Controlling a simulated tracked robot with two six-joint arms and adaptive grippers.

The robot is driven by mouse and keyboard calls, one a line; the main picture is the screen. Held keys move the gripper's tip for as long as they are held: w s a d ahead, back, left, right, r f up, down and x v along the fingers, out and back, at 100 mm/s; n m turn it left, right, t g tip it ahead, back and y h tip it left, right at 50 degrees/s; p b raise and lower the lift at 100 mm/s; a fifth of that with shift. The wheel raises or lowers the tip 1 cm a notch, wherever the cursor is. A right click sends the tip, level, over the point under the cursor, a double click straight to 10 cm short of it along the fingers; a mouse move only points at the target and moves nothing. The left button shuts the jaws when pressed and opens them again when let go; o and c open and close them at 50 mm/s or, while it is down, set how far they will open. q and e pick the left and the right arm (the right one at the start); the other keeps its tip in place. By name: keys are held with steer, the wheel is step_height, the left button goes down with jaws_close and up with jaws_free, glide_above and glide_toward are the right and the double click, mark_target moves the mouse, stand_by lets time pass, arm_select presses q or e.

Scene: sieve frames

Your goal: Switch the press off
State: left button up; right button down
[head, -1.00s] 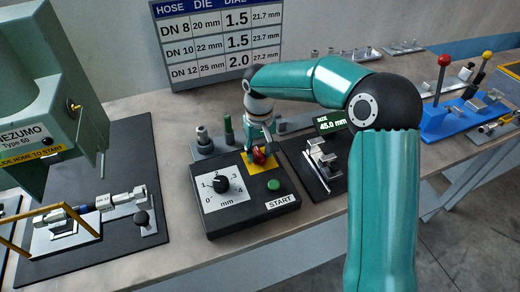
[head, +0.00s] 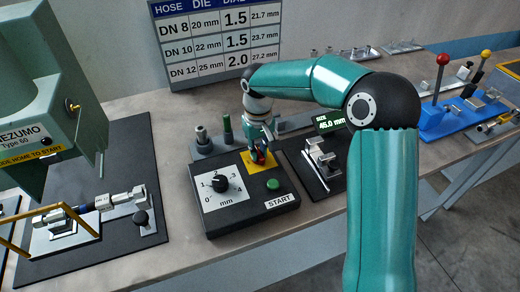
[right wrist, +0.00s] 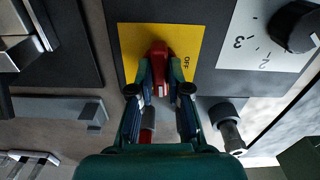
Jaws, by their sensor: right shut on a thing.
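The press's black control box (head: 226,228) stands on the bench with a yellow plate (head: 238,173) at its back right. The red switch knob (right wrist: 160,55) sits on the yellow plate in the right wrist view, with the word OFF to its right. My right gripper (head: 259,152) is shut on the red knob, one finger on each side; in the right wrist view the fingers (right wrist: 160,82) hide part of it. The green press (head: 38,105) stands at the left. My left gripper is not in view.
A dial (head: 221,184) and a green START button (head: 273,184) lie close to the gripper on the same box. A gauge with a size readout (head: 330,123) stands to the right.

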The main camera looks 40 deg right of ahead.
steer(key=n, duration=0.4)
steer(key=shift+n, duration=0.3)
steer(key=n+p, duration=0.1)
steer(key=n, duration=0.3)
steer(key=shift+w+r, duration=0.1)
steer(key=n, duration=0.5)
steer(key=shift+p, duration=0.3)
steer(key=shift+n+p, duration=0.3)
steer(key=shift+n, duration=1.5)
steer(key=c, duration=1.1)
jaws_free()
